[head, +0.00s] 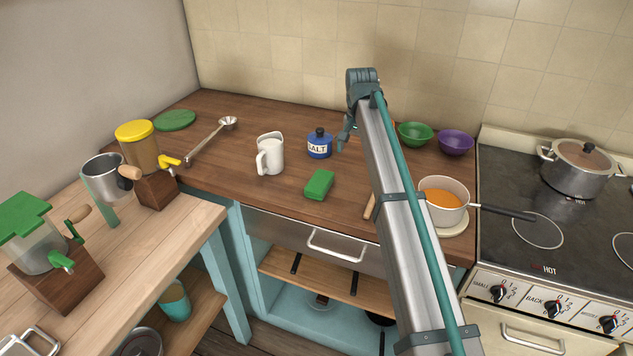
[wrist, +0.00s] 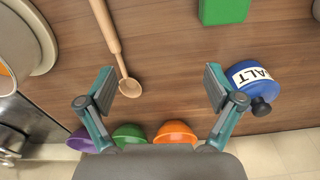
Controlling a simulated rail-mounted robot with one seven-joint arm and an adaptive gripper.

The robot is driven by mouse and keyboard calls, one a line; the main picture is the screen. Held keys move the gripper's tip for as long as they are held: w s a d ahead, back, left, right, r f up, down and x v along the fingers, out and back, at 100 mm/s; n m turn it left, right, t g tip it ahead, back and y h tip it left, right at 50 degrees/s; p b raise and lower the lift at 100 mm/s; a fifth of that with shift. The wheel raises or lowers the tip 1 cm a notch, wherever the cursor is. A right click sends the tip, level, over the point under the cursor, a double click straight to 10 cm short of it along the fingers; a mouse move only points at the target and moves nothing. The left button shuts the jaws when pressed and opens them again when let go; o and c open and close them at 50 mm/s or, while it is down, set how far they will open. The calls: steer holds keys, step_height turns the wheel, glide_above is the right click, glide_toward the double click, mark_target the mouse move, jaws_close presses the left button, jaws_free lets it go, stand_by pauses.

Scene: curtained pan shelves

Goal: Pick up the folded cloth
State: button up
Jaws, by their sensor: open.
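The folded cloth (head: 320,184) appears as a small green rectangular bundle on the wooden counter, front of the salt jar. It also shows in the wrist view (wrist: 224,10), cut off by the top edge. My gripper (wrist: 160,88) is open with nothing between its fingers, above the counter. The cloth lies beyond the fingertips, toward the top right of the wrist view, apart from them. In the head view my arm hides most of the gripper; one finger (head: 345,133) shows beside the arm, behind and right of the cloth.
A blue salt jar (wrist: 256,82) is close by the right finger. A wooden spoon (wrist: 112,45) lies near the left finger. Purple, green and orange bowls (wrist: 176,132) stand by the wall. A white jug (head: 270,155) stands left of the cloth; a pot of orange food (head: 443,200) stands right.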

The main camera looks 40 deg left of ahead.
steer(key=n+g, duration=0.1)
glide_toward(319, 180)
steer(key=shift+f+p, duration=2.15)
steer(key=shift+f, duration=3.05)
steer(key=shift+c, duration=0.4)
steer(key=c, duration=1.2)
steer(key=shift+o, duration=0.2)
